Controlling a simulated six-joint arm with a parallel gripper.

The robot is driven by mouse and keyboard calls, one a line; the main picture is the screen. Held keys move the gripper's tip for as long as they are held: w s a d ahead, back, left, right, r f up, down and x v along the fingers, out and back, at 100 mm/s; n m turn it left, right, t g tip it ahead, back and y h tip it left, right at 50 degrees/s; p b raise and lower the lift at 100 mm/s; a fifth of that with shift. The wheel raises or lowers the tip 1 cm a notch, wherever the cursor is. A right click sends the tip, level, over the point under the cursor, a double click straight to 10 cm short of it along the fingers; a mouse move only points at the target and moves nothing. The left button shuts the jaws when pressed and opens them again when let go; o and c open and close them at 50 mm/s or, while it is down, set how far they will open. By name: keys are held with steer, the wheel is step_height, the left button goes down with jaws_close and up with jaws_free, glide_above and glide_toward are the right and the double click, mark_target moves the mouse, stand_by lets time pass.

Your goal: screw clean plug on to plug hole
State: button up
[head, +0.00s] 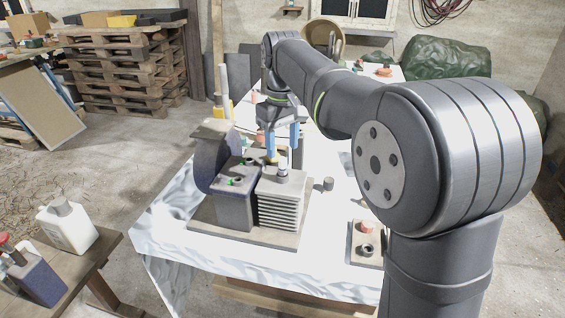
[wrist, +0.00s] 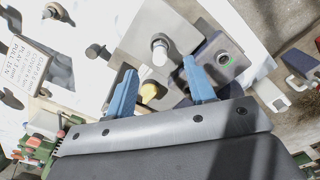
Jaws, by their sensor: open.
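My gripper (head: 282,153) is open, its blue fingers pointing down over the engine block on the table. Below it, the finned part (head: 281,203) carries a pale capped cylinder (head: 283,172) on top. In the wrist view my gripper (wrist: 159,68) has nothing clasped; a pale-topped cylinder (wrist: 160,48) stands beyond the fingertips, and a yellow piece (wrist: 149,92) shows between the fingers. I cannot tell which piece is the clean plug, nor make out the plug hole.
A small grey cylinder (head: 328,184) stands on the white-covered table right of the engine. A wooden board (head: 367,257) holds a red-topped piece and a dark ring. A printed card (wrist: 30,58) lies left in the wrist view. A side bench (head: 88,262) with bottles is front left.

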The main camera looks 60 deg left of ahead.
mark_target(283, 158)
step_height(283, 158, down, 6)
steer(key=shift+f, duration=0.1)
stand_by(0.4)
jaws_close()
